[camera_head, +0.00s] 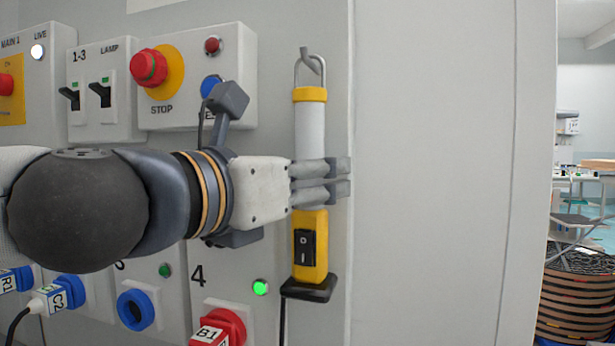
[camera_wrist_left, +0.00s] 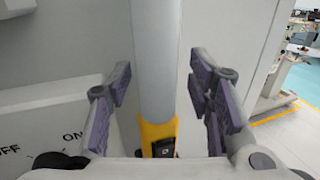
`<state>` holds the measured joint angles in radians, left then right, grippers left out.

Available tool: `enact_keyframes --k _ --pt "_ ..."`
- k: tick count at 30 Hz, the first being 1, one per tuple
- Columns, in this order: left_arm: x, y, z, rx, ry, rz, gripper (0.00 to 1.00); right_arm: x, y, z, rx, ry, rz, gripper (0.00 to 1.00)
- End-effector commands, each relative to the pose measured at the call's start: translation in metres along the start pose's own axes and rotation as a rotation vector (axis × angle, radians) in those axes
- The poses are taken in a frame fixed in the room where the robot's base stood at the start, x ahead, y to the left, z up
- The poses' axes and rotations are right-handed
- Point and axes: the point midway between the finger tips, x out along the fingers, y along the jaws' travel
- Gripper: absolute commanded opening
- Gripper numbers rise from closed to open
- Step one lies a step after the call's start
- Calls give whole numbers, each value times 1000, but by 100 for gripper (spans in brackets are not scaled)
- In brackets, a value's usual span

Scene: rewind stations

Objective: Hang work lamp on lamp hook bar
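The work lamp (camera_head: 310,128) is upright against the grey panel, with a white tube, yellow collar, yellow switch body and dark foot. Its wire loop at the top is around the grey lamp hook bar (camera_head: 306,58), so it appears to hang there. My left gripper (camera_head: 336,180) reaches across the lamp's middle from the left and hides part of the tube. In the left wrist view the lamp (camera_wrist_left: 157,60) stands between the open fingers (camera_wrist_left: 160,92), with a gap on both sides. My right gripper is not in view.
A red stop button (camera_head: 149,67) and a switch box (camera_head: 101,93) are on the panel to the left. Blue and red sockets, including the B1 plug (camera_head: 219,328), are below my arm. The panel right of the lamp is bare. A stack of reels (camera_head: 578,295) stands far right.

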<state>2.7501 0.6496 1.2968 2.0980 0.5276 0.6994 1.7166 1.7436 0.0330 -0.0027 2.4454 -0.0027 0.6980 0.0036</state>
Motion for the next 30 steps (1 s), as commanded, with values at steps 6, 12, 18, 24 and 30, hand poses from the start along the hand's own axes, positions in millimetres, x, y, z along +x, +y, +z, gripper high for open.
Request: enact_keyframes --k 6,12,18,24,30 --pt "0 3 -1 -3 2 9 54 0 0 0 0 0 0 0" --pt "1 4 -3 -5 7 10 54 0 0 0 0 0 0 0" --pt "-22 4 -2 -7 4 10 54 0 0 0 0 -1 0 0" --pt "-78 2 0 -3 -1 7 54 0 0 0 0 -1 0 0" --pt "-113 0 1 -1 -1 5 54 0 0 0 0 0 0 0"
